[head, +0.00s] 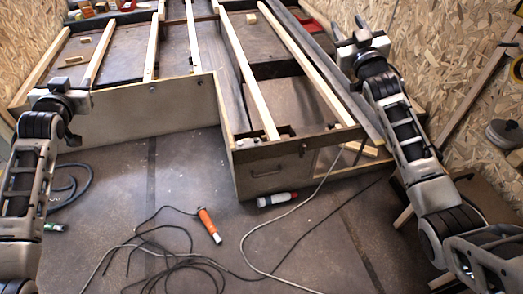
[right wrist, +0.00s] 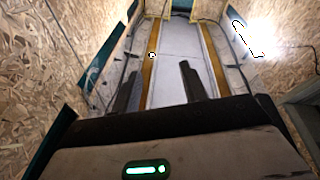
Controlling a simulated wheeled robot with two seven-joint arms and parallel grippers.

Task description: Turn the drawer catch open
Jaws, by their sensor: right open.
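The drawer front (head: 275,172) is a grey-brown panel at the end of the timber-topped frame, with a dark bar handle (head: 266,173) on it. A small dark fitting (head: 303,149) sits near its upper right; I cannot tell for sure whether it is the catch. My right gripper (head: 362,38) is raised at the upper right, well away from the drawer front. In the right wrist view its fingers (right wrist: 158,78) are apart with nothing between them. My left gripper (head: 62,92) is at the far left, by the left panel; its finger gap is unclear.
A long panel (head: 130,113) with a small round dark spot runs along the left. Chipboard walls (head: 450,50) stand on both sides. The floor before the drawer is mostly open.

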